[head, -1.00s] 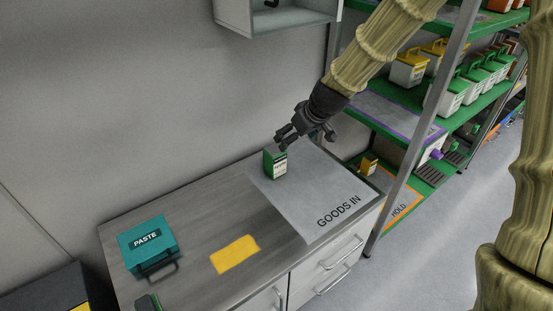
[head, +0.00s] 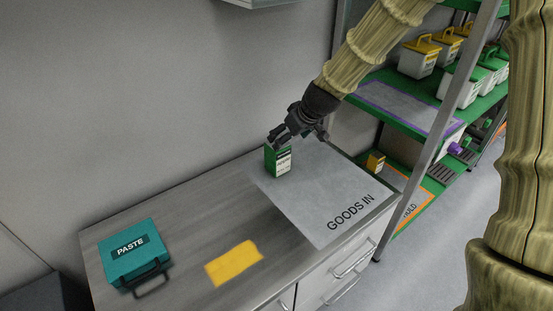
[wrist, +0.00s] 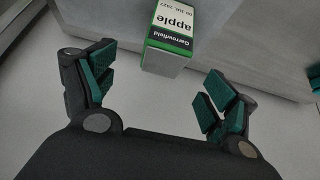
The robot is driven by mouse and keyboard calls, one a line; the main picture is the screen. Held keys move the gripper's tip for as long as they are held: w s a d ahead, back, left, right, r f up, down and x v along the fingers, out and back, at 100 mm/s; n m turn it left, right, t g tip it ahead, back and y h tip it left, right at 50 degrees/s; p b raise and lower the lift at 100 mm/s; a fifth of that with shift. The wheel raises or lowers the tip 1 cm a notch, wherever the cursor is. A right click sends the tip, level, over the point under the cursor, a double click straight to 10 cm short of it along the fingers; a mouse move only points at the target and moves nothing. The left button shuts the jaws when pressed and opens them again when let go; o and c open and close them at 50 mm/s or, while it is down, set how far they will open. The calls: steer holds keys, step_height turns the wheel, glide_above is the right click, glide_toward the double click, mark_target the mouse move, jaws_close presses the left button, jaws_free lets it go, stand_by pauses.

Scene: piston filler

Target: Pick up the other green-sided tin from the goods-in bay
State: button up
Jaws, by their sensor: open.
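The green-sided tin (head: 278,160) stands upright on the grey goods-in mat (head: 318,205), near its back left corner. In the wrist view the tin (wrist: 171,35) shows a white label reading "apple", with green edges, at the top of the picture. My gripper (head: 288,140) is close above and behind the tin in the head view. In the wrist view my gripper (wrist: 160,88) is open, with its green pads spread apart. The tin lies beyond the fingertips, roughly between their lines, and nothing is held.
A teal PASTE case (head: 135,253) and a yellow patch (head: 234,263) are on the counter to the left. A wall box (head: 262,3) hangs above. Green shelving (head: 405,95) with lidded tubs stands to the right, and a small yellow-and-green tin (head: 375,162) is on its lower shelf.

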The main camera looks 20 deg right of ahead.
mark_target(278, 157)
steer(key=x, duration=0.2)
steer(key=shift+w+f, duration=0.15)
steer(key=shift+f, duration=0.05)
steer(key=shift+a+b+x, duration=0.2)
steer(key=shift+b+x, duration=0.05)
steer(key=shift+x, duration=0.8)
steer(key=shift+a+b+x, duration=0.25)
steer(key=shift+x, duration=0.8)
steer(key=shift+w+f, duration=0.3)
steer(key=shift+f, duration=0.15)
steer(key=shift+a+r, duration=0.1)
jaws_close()
steer(key=shift+r, duration=0.1)
